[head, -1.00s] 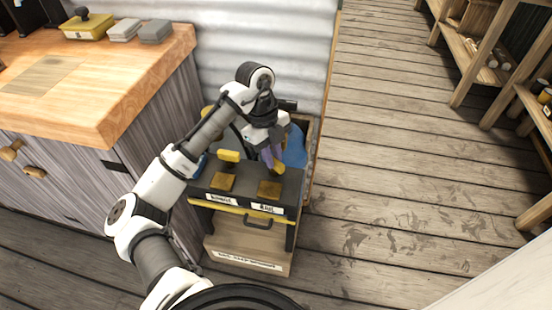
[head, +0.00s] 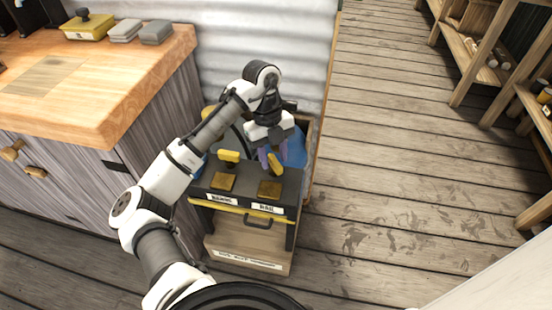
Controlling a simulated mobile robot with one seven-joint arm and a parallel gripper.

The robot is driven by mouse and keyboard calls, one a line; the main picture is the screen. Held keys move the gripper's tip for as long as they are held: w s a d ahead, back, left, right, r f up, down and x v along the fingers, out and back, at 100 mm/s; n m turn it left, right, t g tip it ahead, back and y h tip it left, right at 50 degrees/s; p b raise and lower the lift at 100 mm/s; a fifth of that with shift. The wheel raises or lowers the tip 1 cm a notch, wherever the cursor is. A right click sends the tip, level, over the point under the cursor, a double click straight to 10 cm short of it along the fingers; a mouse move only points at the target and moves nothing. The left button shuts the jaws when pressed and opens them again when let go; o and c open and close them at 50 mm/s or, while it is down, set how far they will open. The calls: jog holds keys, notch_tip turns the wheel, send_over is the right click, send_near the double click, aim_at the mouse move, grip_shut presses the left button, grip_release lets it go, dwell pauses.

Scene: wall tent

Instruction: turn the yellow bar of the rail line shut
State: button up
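A dark stand (head: 246,181) below my arm carries two yellow bars. The left yellow bar (head: 229,156) lies roughly level across its mount. The right yellow bar (head: 275,164), behind the right brass plate, is slanted, its lower end toward the right. The label below that plate seems to read "Rail", but it is small and blurred. My gripper (head: 272,155) is over the right bar from behind and above. Its purple fingers are apart, one on each side of the bar's upper part. I cannot tell whether either finger touches it. The valve bodies under the bars are hidden.
Brass plates (head: 223,182) lie on the stand's top. Blue cylinders (head: 294,150) stand close behind. A wooden counter (head: 110,105) is at left, the corrugated wall (head: 300,50) behind. Plank floor (head: 400,170) is open at right, up to the shelves (head: 480,65).

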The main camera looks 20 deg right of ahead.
aim_at(273, 159)
dwell(0.4)
jog(key=p+v, duration=0.2)
jog(key=s+p+v, duration=0.1)
jog(key=p+v, duration=0.1)
jog(key=p, duration=0.1)
jog(key=p+v, duration=0.2)
jog(key=v, duration=0.1)
jog(key=shift+s+r, duration=0.2)
jog(key=shift+s, duration=0.15)
jog(key=shift+f, duration=0.1)
jog(key=v, duration=1.3)
jog(key=shift+r, duration=0.4)
